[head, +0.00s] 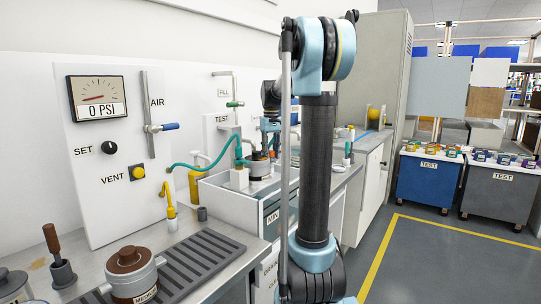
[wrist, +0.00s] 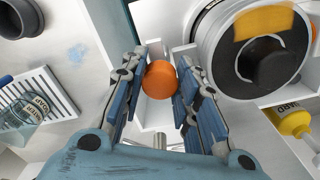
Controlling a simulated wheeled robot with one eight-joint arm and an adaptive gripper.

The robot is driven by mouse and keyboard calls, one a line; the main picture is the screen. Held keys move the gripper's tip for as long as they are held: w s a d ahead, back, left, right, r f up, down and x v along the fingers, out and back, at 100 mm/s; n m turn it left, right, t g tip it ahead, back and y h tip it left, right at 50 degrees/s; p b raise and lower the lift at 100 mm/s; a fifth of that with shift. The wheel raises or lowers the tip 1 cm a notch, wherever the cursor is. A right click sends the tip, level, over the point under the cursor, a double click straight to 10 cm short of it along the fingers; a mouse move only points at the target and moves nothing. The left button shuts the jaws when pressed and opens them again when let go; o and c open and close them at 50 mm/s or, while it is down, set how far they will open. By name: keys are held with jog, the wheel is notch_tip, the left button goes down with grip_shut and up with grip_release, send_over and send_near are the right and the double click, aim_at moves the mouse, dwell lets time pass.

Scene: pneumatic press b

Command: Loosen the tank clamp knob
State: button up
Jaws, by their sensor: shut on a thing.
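An orange round knob (wrist: 160,80) sits between the fingers of my gripper (wrist: 164,72) in the wrist view. The blue and grey fingers are closed against it from both sides. It is the likely clamp knob, but the clamp part beneath it is mostly hidden. In the head view my arm stands in front of the bench, and my gripper is at the bench area behind it, largely hidden; the knob cannot be made out clearly there.
In the head view a wall panel bears a 0 PSI gauge (head: 98,97); open floor is right.

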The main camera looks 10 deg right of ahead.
jog(key=shift+n, duration=0.6)
jog(key=o, duration=1.1)
jog(key=shift+c, duration=0.2)
jog(key=shift+m, duration=0.3)
